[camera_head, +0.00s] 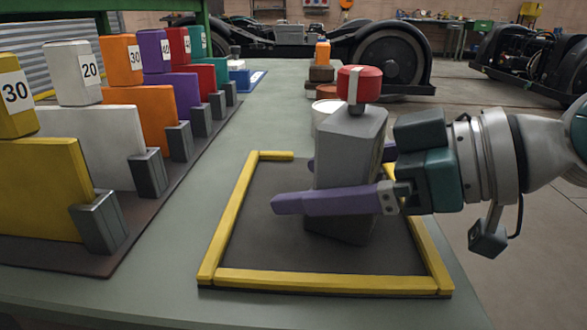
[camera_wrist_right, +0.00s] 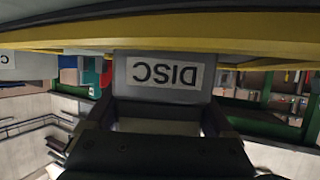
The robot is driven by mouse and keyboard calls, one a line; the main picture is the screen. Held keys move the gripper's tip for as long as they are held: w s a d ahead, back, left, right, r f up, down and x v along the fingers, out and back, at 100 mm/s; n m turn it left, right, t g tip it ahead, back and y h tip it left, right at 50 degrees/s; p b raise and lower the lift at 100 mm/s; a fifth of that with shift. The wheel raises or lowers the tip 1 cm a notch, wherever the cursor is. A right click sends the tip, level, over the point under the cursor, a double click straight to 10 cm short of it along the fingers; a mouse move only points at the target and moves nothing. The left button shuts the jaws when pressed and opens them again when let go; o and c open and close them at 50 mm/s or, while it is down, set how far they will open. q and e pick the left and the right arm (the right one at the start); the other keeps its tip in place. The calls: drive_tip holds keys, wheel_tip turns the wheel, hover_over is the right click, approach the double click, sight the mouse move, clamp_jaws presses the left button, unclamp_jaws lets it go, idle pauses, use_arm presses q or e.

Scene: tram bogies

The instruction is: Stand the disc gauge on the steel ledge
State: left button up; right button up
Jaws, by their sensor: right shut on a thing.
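The disc gauge is a grey block (camera_head: 347,150) with a red-topped knob (camera_head: 358,85). In the right wrist view its DISC label (camera_wrist_right: 165,75) appears upside down. My right gripper (camera_head: 300,185) comes from the right, its purple fingers shut on either side of the block. The gauge is upright over a dark mat (camera_head: 270,245) with a yellow border; I cannot tell whether its base touches the mat. I cannot pick out the steel ledge for certain. My left gripper is not in view.
Several coloured numbered gauges, such as a yellow one (camera_head: 40,180) and a white one (camera_head: 95,140), stand in a rack on the left. A round white-topped container (camera_head: 326,108) and an orange-topped item (camera_head: 322,53) stand behind the gauge. The green tabletop (camera_head: 225,150) between rack and mat is clear.

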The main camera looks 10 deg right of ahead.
clamp_jaws()
drive_tip(key=shift+r, duration=0.15)
drive_tip(key=shift+r, duration=0.1)
